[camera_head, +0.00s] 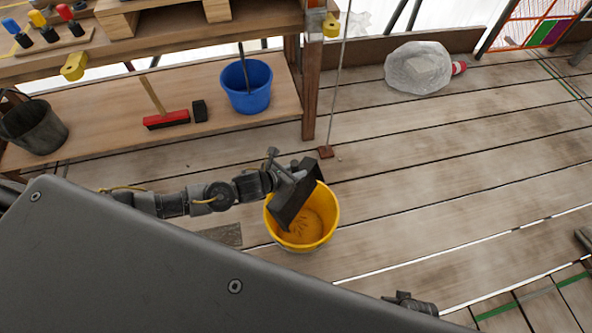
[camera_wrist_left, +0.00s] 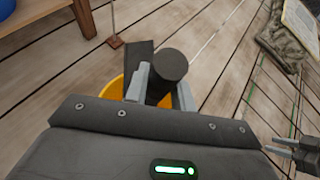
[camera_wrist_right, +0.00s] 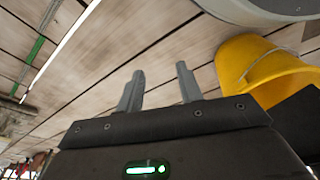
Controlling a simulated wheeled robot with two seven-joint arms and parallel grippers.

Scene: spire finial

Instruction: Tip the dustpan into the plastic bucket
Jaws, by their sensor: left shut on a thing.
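The yellow plastic bucket (camera_head: 325,222) stands upright on the plank floor, with some dark specks or debris on its inside bottom. The dark dustpan (camera_head: 291,206) is tilted steeply over the bucket's left side, its lower edge within the rim. My left gripper (camera_head: 290,174) is shut on the dustpan's handle; in the left wrist view the round dark handle (camera_wrist_left: 168,66) sits between its fingers (camera_wrist_left: 160,88). My right gripper (camera_wrist_right: 158,88) is open and empty, low over the floor; the bucket (camera_wrist_right: 250,68) shows to its right in that view.
A wooden shelf unit (camera_head: 180,98) at the back left holds a blue bucket (camera_head: 246,86), a red brush (camera_head: 166,120) and a dark pail (camera_head: 34,126). A clear plastic bag (camera_head: 418,68) lies at the back right.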

